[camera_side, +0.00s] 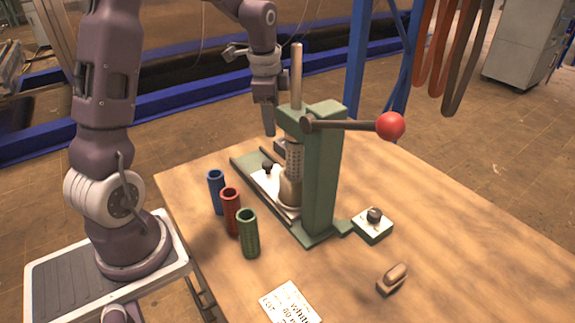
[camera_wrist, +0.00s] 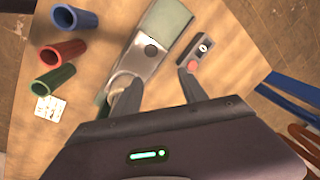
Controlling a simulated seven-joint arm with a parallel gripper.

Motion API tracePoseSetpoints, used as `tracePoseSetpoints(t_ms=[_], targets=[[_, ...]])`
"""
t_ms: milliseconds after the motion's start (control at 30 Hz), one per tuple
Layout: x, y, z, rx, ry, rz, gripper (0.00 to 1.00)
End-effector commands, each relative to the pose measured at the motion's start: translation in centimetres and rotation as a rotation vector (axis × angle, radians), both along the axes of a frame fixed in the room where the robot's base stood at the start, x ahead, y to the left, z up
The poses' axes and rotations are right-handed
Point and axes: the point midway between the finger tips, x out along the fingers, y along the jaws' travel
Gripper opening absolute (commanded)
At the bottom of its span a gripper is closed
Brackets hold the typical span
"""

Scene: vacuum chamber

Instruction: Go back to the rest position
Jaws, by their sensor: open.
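My gripper (camera_side: 269,128) points down and hangs in the air behind the green press (camera_side: 322,180), near its upper part. In the wrist view my gripper (camera_wrist: 159,78) shows both fingers spread, with nothing held between them. Below them lies the press's green base with a pale metal plate (camera_wrist: 148,48) that carries a dark knob. In the side view the fingers partly overlap each other.
The press's lever ends in a red ball (camera_side: 390,126) at right. Blue (camera_side: 216,192), red (camera_side: 231,213) and green (camera_side: 248,236) tubes stand at the table's left. A knob box (camera_side: 373,226), brown object (camera_side: 392,280) and printed card (camera_side: 290,304) lie in front.

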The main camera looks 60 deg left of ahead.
Motion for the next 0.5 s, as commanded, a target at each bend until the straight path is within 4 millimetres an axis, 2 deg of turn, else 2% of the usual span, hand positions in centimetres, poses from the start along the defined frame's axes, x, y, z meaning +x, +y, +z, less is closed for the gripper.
tracePoseSetpoints(t_ms=[33,100,167,200,267,300,333,400,500], targets=[[0.1,-1.2,3.9,0.042,-0.098,0.035,0.50],[-0.4,-2.9,9.1,0.073,-0.254,0.109,0.50],[-1.3,-4.4,13.0,0.073,-0.383,0.169,0.50],[-2.9,-6.3,14.7,0.044,-0.442,0.213,0.50],[-7.3,-10.4,14.5,-0.045,-0.440,0.305,0.50],[-10.2,-12.6,14.2,-0.100,-0.436,0.368,0.50],[-12.2,-13.9,13.8,-0.136,-0.430,0.413,0.50],[-16.4,-16.1,12.6,-0.208,-0.413,0.506,0.50],[-20.4,-17.7,11.0,-0.274,-0.388,0.599,0.50]])
